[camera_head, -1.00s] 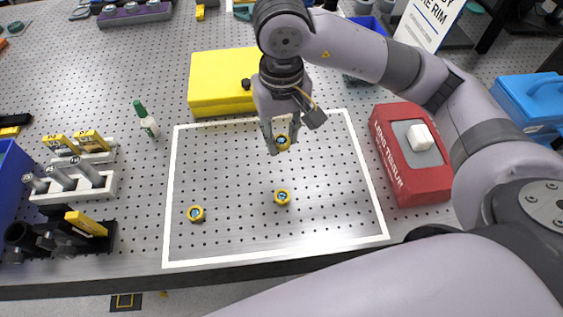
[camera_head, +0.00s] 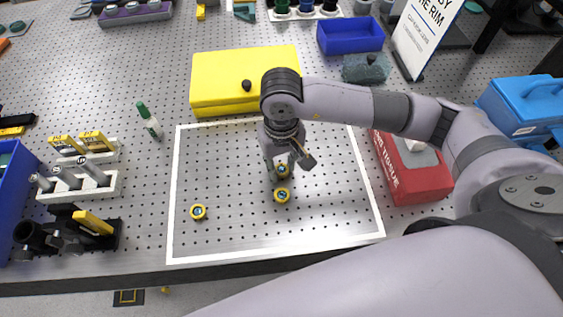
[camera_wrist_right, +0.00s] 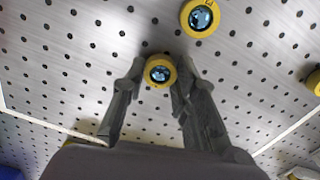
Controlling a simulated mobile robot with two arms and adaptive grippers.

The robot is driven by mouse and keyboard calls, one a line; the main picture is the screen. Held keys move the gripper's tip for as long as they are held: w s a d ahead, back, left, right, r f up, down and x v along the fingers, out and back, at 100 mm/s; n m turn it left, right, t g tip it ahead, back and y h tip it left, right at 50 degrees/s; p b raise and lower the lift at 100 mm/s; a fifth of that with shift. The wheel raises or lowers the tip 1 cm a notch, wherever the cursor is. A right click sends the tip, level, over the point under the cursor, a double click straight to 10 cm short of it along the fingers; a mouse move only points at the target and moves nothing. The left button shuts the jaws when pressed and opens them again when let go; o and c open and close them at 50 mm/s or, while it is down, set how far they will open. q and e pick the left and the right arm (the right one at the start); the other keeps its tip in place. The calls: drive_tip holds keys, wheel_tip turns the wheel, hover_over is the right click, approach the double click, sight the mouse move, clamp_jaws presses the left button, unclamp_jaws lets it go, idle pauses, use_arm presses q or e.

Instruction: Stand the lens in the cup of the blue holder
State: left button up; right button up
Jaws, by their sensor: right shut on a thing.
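My right gripper (camera_head: 280,172) is shut on a lens, a small yellow-rimmed disc with a bluish centre (camera_head: 283,171). In the right wrist view the held lens (camera_wrist_right: 160,71) sits between the two fingertips (camera_wrist_right: 158,75). Its height above the board is hard to tell. A similar yellow-rimmed piece (camera_head: 282,195) lies just in front of it, and another (camera_head: 198,212) lies to the left. I cannot make out with certainty which thing is the blue holder. My left gripper is not in view.
A white outline (camera_head: 175,195) frames mostly clear perforated board. A yellow case (camera_head: 225,80) stands behind it, a red tissue box (camera_head: 410,180) to the right. A blue bin (camera_head: 350,36) and a sign (camera_head: 428,35) stand at the back. White racks (camera_head: 80,185) stand left.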

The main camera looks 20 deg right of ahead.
drive_tip(key=shift+f, duration=0.15)
drive_tip(key=o, duration=1)
